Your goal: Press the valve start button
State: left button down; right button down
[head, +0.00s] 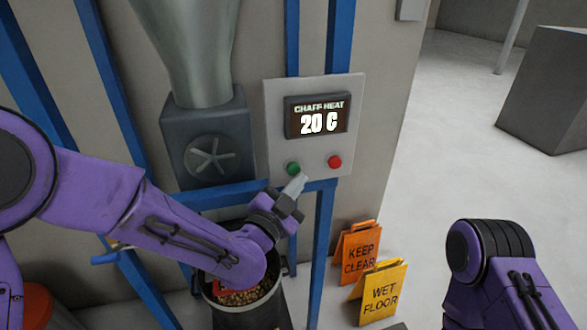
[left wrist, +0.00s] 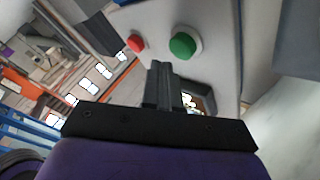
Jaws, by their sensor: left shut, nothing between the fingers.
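A grey control panel (head: 270,110) carries a display (head: 318,116) reading "CHAFF HEAT 20 C". Below the display are a green button (head: 293,169) on the left and a red button (head: 335,162) on the right. My left gripper (head: 297,183) is shut and empty, its tips just below the green button. In the left wrist view, the green button (left wrist: 184,45) is ahead and slightly right of the shut fingers (left wrist: 160,68), with a gap seeming to remain. The red button (left wrist: 136,43) is to its left. My right gripper is out of view; only my right arm shows.
A blue frame (head: 322,240) runs beside and below the panel. A dark bucket (head: 250,315) of grain stands under my left forearm. An orange "KEEP CLEAR" sign (head: 359,250) and a yellow "WET FLOOR" sign (head: 381,290) stand on the floor. Open floor (head: 455,130) lies right.

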pick_arm(q)
jog(key=shift+w+a, duration=0.1)
jog(key=shift+w, duration=0.05)
dwell(0.3)
jog(key=shift+w+a, duration=0.1)
jog(key=shift+w, duration=0.2)
jog(key=shift+w+a, duration=0.2)
jog(key=shift+w, duration=0.4)
dwell(0.6)
jog(key=shift+s+d+b, duration=0.2)
jog(key=shift+s+b, duration=0.05)
jog(key=shift+s, duration=0.3)
jog(key=shift+s+d+b, duration=0.15)
jog(key=shift+s+b, duration=0.05)
jog(key=shift+s, duration=0.3)
jog(key=s+d, duration=0.2)
jog(key=s, duration=0.3)
jog(key=shift+s+b, duration=0.35)
jog(key=shift+b, duration=0.05)
